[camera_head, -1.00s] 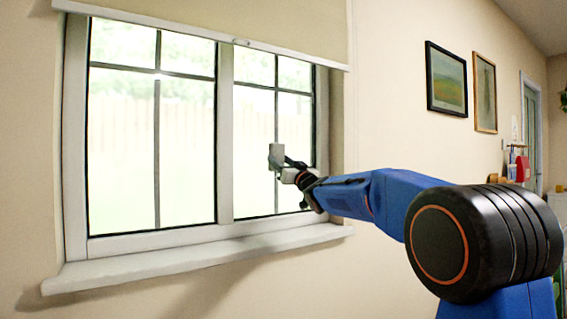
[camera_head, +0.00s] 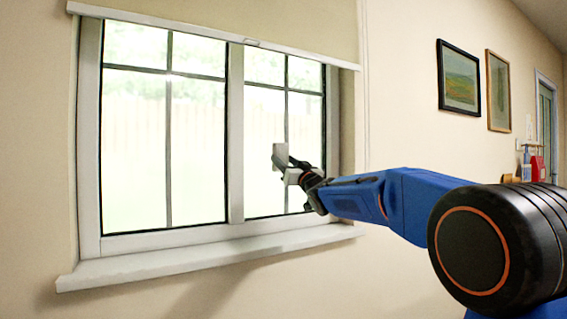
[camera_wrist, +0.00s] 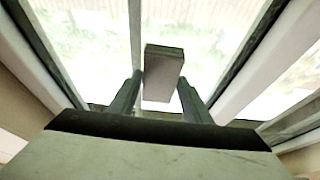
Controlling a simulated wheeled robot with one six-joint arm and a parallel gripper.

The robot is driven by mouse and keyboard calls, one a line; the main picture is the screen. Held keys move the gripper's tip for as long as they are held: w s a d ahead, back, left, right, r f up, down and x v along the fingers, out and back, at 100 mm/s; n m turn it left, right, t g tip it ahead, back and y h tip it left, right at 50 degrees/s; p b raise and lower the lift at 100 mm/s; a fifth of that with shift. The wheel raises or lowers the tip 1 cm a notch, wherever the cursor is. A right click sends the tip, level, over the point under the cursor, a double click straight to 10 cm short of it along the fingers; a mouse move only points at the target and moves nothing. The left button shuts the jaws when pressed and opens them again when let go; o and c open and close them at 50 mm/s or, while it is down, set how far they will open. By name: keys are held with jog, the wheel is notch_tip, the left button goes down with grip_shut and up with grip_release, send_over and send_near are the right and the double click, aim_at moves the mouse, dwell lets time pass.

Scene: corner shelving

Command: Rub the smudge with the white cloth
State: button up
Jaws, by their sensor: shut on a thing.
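My gripper (camera_head: 290,170) is in front of the right window pane, and its two dark fingers (camera_wrist: 158,92) show in the wrist view. It is shut on a flat, pale grey-white block-like piece, which I take to be the white cloth (camera_head: 279,155). The cloth (camera_wrist: 163,72) stands out beyond the fingertips, facing the glass. I cannot tell whether it touches the pane. The smudge cannot be made out on the bright glass in either view, and part of the pane is hidden behind the cloth and gripper.
The window (camera_head: 236,140) has a white frame, dark bars and a rolled blind (camera_head: 220,20) above. A white sill (camera_head: 200,258) juts out below my gripper. Two framed pictures (camera_head: 458,78) hang on the wall to the right.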

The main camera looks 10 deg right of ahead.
jog(key=shift+s+d, duration=0.25)
jog(key=shift+s, duration=0.5)
jog(key=shift+s+d, duration=0.25)
jog(key=shift+s, duration=0.5)
jog(key=shift+s+d, duration=0.25)
jog(key=shift+s, duration=0.5)
jog(key=s, duration=0.1)
jog(key=s+d, duration=0.1)
jog(key=shift+s, duration=0.4)
